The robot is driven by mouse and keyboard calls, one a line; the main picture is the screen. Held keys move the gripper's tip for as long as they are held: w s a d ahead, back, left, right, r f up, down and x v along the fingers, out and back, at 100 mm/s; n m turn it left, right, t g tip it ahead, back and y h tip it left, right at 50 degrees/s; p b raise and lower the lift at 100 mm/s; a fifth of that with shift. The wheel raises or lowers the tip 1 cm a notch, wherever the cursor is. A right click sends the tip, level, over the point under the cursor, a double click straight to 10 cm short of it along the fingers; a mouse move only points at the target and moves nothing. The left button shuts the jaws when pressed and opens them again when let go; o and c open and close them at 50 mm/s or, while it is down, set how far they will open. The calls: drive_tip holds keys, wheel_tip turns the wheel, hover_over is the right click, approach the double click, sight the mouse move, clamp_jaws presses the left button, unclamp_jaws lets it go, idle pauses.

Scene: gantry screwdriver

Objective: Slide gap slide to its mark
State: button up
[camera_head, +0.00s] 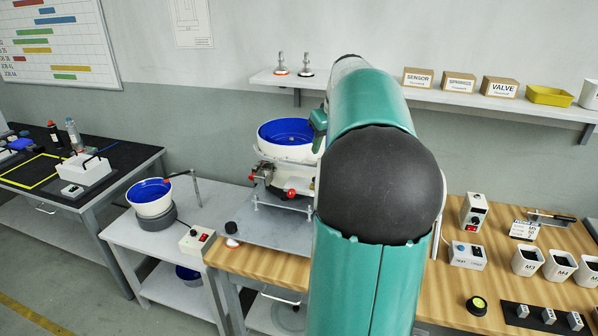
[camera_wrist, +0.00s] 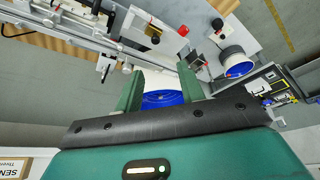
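My gripper (camera_wrist: 163,80) is open in the wrist view, with its two green fingers apart and nothing visibly held. The blue inside of a large bowl (camera_wrist: 163,98) shows beyond and between them. A metal rail assembly (camera_wrist: 85,40) runs across the upper left of the wrist view, with small brackets and knobs. I cannot tell which part is the gap slide, and I cannot read its mark. In the head view, the white feeder with the blue bowl (camera_head: 286,131) has red knobs (camera_head: 291,193) on its front. My arm covers much of the area to its right.
A smaller blue-lined bowl (camera_head: 150,197) and a switch box (camera_head: 197,239) stand on the grey table at left. The wooden bench (camera_head: 450,291) holds control boxes (camera_head: 467,254) and labelled cups (camera_head: 527,260). A wall shelf (camera_head: 440,98) runs behind my arm.

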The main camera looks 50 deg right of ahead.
approach(315, 178)
drive_tip(key=x, duration=0.8)
drive_tip(key=shift+s, duration=0.1)
clamp_jaws()
